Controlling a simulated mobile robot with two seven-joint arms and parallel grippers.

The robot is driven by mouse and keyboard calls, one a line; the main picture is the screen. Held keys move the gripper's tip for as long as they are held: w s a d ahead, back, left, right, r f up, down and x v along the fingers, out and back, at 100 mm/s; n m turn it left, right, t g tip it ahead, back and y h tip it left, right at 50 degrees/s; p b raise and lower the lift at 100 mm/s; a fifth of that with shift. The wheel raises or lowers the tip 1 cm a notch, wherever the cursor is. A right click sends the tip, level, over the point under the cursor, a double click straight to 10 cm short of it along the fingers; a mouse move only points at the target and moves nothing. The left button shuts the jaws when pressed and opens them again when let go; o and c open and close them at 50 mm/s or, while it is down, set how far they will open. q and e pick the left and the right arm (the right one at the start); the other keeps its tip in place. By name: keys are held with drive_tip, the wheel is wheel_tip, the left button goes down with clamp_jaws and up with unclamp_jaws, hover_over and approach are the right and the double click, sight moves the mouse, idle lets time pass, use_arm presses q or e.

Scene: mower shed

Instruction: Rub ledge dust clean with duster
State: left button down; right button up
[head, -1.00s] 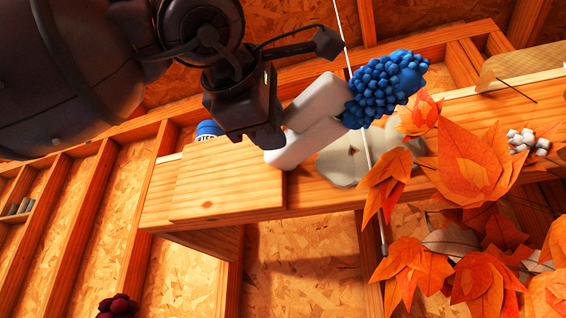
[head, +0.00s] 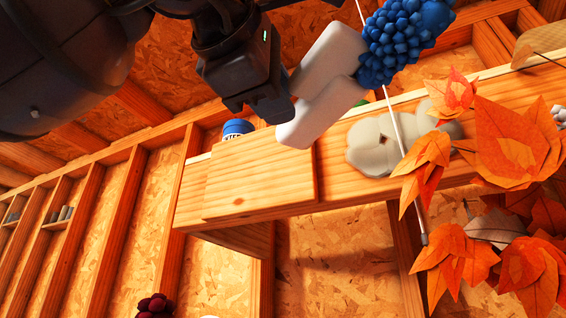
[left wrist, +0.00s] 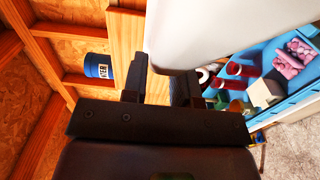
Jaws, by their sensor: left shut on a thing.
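The duster has a bobbly blue head (head: 405,42) and a pale, blocky white handle (head: 335,75). My left gripper (head: 268,100) is shut on the handle; the handle (left wrist: 225,28) also fills the top of the left wrist view. The wooden ledge (head: 300,195) runs across the middle of the head view. A pale grey, flat patch (head: 370,150), which looks like the dust, lies on the ledge. The blue head is above and beyond the patch, apparently clear of it. Orange leaves partly cover the patch's right side. My right gripper is out of view.
Orange paper-like leaves (head: 515,145) crowd the ledge's right end and hang below. A thin white rod or cord (head: 392,115) crosses in front of the patch. A blue can (head: 238,127) stands behind the ledge's left part. Bare wall studs are at left.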

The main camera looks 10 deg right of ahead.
use_arm(q)
drive_tip(key=shift+s, duration=0.15)
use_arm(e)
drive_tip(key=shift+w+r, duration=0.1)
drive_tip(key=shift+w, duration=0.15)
use_arm(q)
drive_tip(key=shift+v, duration=1.55)
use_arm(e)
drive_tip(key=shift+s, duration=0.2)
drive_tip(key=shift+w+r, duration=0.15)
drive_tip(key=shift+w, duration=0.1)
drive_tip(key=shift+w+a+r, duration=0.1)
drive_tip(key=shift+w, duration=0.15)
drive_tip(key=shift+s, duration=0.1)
